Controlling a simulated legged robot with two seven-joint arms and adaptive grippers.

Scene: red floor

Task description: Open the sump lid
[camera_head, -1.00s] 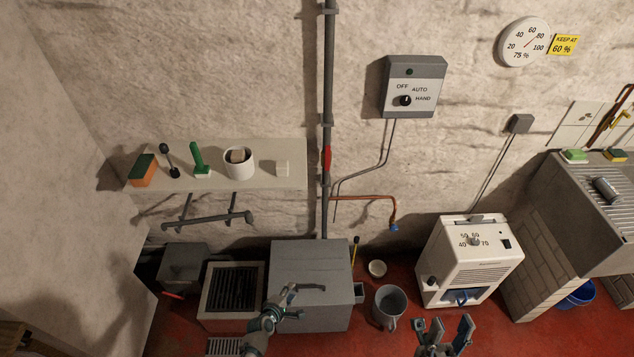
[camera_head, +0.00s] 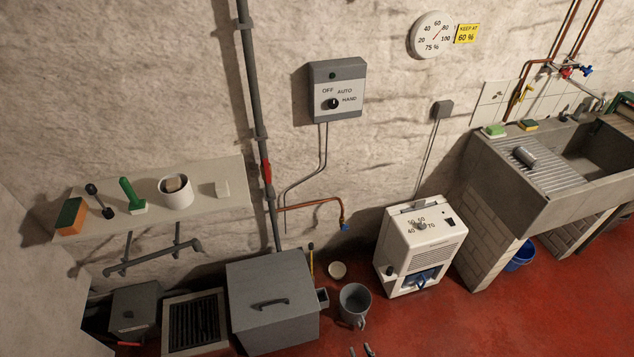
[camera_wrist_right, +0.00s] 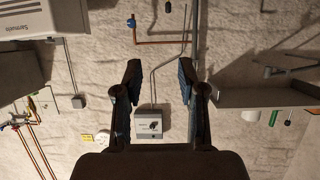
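A grey box with a flat lid (camera_head: 252,282), likely the sump lid, stands on the floor at lower left of the head view. The lid is down, with a dark bar handle (camera_head: 270,303) on top. My right gripper (camera_head: 361,351) shows only its fingertips at the bottom edge, to the right of the box and apart from it. In the right wrist view my right gripper (camera_wrist_right: 160,80) has its fingers spread, with nothing between them but the distant wall. My left gripper is out of view.
A grated drain (camera_head: 222,308) lies left of the box. A grey bucket (camera_head: 354,302) and a white dehumidifier (camera_head: 420,245) stand to the right. A vertical pipe (camera_head: 258,120) runs down behind the box. A shelf (camera_head: 150,205) juts out above. Red floor (camera_head: 450,320) is clear at lower right.

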